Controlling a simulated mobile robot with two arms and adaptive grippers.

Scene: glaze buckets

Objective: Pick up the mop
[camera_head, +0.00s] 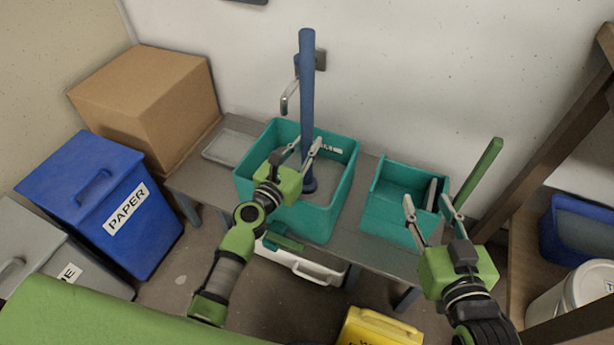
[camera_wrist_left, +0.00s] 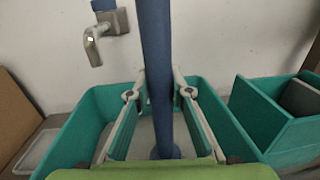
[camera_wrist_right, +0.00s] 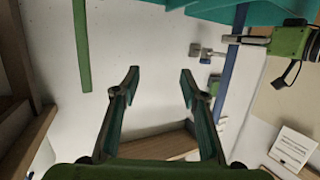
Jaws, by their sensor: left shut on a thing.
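The mop (camera_head: 307,80) has a long blue handle and stands nearly upright in the left teal bucket (camera_head: 346,170). Its blue lower end meets the grey inside of the bucket; whether a mop head lies below cannot be told. My left gripper (camera_head: 307,147) is shut on the handle, above the bucket. The left wrist view shows the handle (camera_wrist_left: 155,40) between its two fingers. My right gripper (camera_head: 426,203) is open and empty in front of the right teal bin (camera_head: 385,213). In the right wrist view its fingers (camera_wrist_right: 160,72) are spread with nothing between them.
A green stick (camera_head: 480,180) rises beside the right bin. A wall tap (camera_head: 290,98) is behind the handle. A blue paper bin (camera_head: 90,190) and a cardboard box (camera_head: 150,100) stand left. A yellow bucket (camera_head: 380,328) is on the floor. A wooden shelf (camera_head: 545,150) stands right.

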